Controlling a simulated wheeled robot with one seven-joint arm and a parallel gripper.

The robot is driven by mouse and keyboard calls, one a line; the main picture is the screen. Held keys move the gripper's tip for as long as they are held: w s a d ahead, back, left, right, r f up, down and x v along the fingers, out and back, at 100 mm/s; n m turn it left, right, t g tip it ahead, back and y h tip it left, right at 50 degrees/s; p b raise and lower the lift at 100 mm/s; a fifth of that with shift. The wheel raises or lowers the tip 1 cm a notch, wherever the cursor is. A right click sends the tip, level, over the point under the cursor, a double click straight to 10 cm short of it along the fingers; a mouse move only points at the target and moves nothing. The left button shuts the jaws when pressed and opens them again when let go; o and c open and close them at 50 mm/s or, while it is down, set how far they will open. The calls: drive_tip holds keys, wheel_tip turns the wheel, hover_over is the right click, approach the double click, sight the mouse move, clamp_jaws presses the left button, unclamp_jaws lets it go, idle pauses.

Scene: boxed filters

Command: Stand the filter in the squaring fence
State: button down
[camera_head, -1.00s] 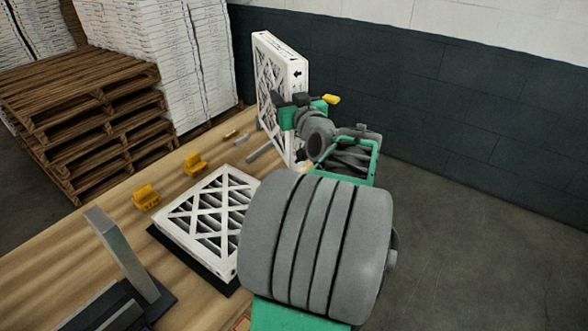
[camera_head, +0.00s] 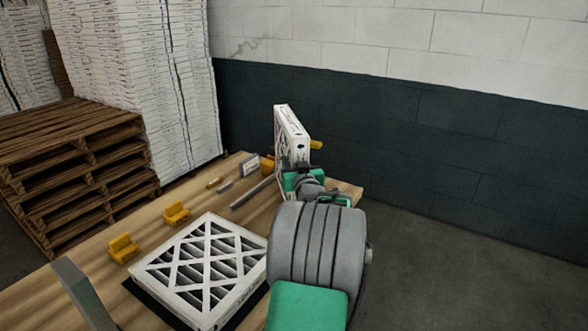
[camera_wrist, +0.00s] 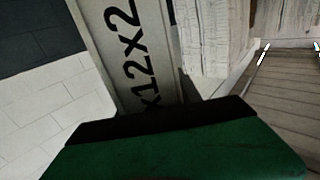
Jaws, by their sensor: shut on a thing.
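The held filter (camera_head: 291,130), a white-framed pleated panel, is upright near the far end of the wooden table in the head view. My gripper (camera_head: 298,168) is shut on its near side edge. The wrist view shows the filter's pale printed edge (camera_wrist: 118,38), marked "x12x2", beyond my green gripper. A long grey bar (camera_head: 253,191) and a small upright grey plate (camera_head: 249,165) lie just left of the filter; they may be parts of the squaring fence. My gripper partly covers the filter's lower part, so I cannot tell whether it touches the table.
A second filter (camera_head: 203,265) lies flat on a dark mat (camera_head: 160,306) nearer me. Yellow blocks (camera_head: 124,248) (camera_head: 176,213) stand along the left side of the table. A grey upright (camera_head: 82,295) is at lower left. Pallets (camera_head: 75,170) and stacked boxes (camera_head: 130,90) stand behind the table.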

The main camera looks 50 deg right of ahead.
wheel_tip(320, 180, down, 3)
drive_tip(key=shift+w+d+f, duration=0.1)
drive_tip(key=shift+w+f, duration=0.05)
drive_tip(key=shift+f, duration=0.3)
drive_tip(key=c, duration=0.8)
unclamp_jaws()
drive_tip(key=shift+r, duration=0.1)
